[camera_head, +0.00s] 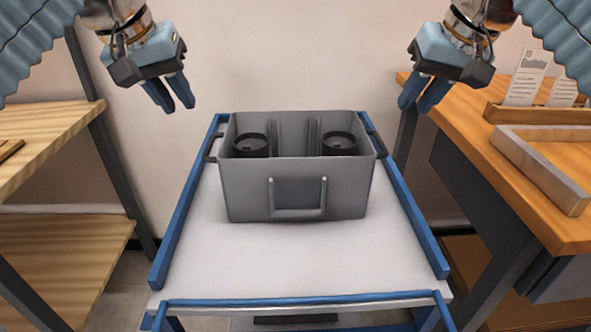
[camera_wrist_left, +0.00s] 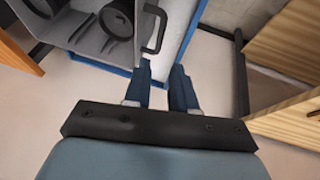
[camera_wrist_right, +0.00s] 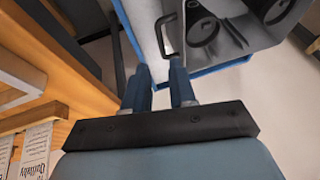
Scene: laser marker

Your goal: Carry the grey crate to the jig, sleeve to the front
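The grey crate (camera_head: 295,190) stands upright on a white-topped cart, with a U-shaped sleeve (camera_head: 297,213) on the face toward me. Two black round parts (camera_head: 250,145) sit inside beside dividers. Dark handles stick out at its left (camera_head: 211,147) and right (camera_head: 378,143) sides. My left gripper (camera_head: 179,106) is open and empty, above and left of the crate; the left handle shows beyond its fingers (camera_wrist_left: 160,28). My right gripper (camera_head: 415,105) is open and empty, above and right; the right handle shows beyond its fingers (camera_wrist_right: 162,35).
The cart (camera_head: 290,265) has blue side rails and a clear top in front of the crate. The wooden bench (camera_head: 480,145) is at right, with printed cards (camera_head: 525,78) in a holder at its back. A wooden shelf unit (camera_head: 40,140) stands at left.

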